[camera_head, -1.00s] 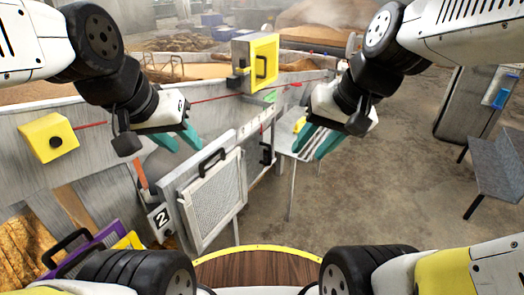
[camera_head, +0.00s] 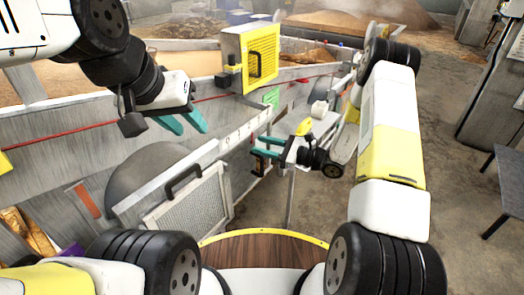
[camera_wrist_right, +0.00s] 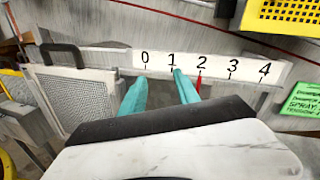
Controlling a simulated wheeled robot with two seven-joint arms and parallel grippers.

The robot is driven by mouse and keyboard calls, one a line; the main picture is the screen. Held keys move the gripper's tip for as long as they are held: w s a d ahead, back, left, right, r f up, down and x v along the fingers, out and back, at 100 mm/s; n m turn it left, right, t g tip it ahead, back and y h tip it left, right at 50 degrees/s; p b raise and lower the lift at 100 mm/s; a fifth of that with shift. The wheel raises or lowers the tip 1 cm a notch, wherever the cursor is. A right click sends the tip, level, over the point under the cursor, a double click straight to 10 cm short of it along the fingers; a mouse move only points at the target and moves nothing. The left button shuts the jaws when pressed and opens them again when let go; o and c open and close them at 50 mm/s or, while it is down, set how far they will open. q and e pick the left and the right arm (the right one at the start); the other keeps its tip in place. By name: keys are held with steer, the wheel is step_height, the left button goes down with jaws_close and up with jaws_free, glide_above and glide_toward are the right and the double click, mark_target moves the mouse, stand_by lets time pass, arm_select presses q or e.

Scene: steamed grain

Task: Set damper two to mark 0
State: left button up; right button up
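A white scale (camera_wrist_right: 185,66) marked 0 to 4 runs along the metal wall in the right wrist view. A red pointer (camera_wrist_right: 198,86) stands at about mark 2. The scale plate (camera_head: 233,137) also shows in the head view. My right gripper (camera_head: 264,147) is open, its teal fingers apart just below the scale, beside a black handle (camera_head: 257,164). I cannot tell whether they touch. In the right wrist view its fingertips (camera_wrist_right: 157,82) lie below marks 0 and 1, left of the pointer. My left gripper (camera_head: 193,122) is open and empty above the mesh panel.
A grey-framed mesh panel (camera_head: 192,212) with a black handle (camera_head: 183,180) stands at the wall's left part. A yellow box (camera_head: 247,60) sits on the wall top, with a green card (camera_head: 271,98) below it. A grey bench (camera_head: 506,185) is at the right; the floor between is clear.

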mark_target(263, 165)
steer(key=w+d+f+m+t+h, duration=0.1)
steer(key=d+f+m+t+h, duration=0.2)
steer(key=f, duration=0.5)
steer(key=w+d+f+m+t+h, duration=0.1)
steer(key=d+f+m+t, duration=0.15)
steer(key=f+m, duration=0.35)
steer(key=shift+n+t, duration=0.35)
steer(key=shift+n, duration=0.25)
steer(key=x, duration=0.2)
steer(key=f+x, duration=0.1)
steer(key=x, duration=0.5)
steer(key=shift+a+f, duration=0.2)
steer(key=shift+f, duration=0.15)
jaws_close()
